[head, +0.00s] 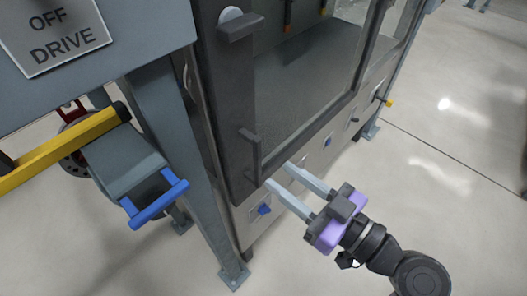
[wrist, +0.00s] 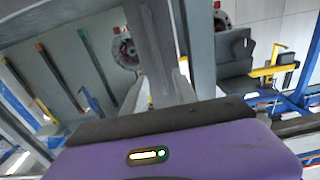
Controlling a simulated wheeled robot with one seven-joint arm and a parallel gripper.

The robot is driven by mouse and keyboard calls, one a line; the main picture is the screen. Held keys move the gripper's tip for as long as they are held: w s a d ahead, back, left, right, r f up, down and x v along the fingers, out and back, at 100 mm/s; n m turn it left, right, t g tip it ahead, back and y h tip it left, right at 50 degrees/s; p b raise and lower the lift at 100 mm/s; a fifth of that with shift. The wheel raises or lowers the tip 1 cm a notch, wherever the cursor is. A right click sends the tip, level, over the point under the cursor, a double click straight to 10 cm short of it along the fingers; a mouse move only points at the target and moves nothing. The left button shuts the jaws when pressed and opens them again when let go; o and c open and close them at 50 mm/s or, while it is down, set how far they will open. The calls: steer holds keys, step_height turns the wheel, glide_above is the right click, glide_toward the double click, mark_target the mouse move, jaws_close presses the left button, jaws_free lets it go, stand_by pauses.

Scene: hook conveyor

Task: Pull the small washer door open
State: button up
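The washer door is a tall dark grey frame (head: 232,115) around a large clear pane. It appears shut against the cabinet in the head view. A dark bar handle (head: 252,155) stands out from the lower part of the frame. My gripper (head: 279,176), with a purple and black body and two pale fingers, is open with a gap between the fingertips. The fingertips are just right of and below the handle, near the door's lower edge. I see nothing held. In the wrist view my purple gripper body (wrist: 180,152) hides much of the lower picture, and the contact at the fingertips is unclear.
A grey post (head: 175,130) and a box with a blue handle (head: 155,203) stand left of the door. A yellow lever (head: 65,140) is farther left. Blue knobs (head: 264,209) sit on the panel below the door. The floor at right is clear.

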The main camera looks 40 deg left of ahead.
mark_target(260, 161)
steer(key=a, duration=0.2)
steer(key=a+p, duration=0.1)
steer(key=a, duration=0.2)
steer(key=a+p, duration=0.1)
steer(key=a, duration=0.1)
steer(key=shift+w+a, duration=0.35)
jaws_close()
stand_by(1.1)
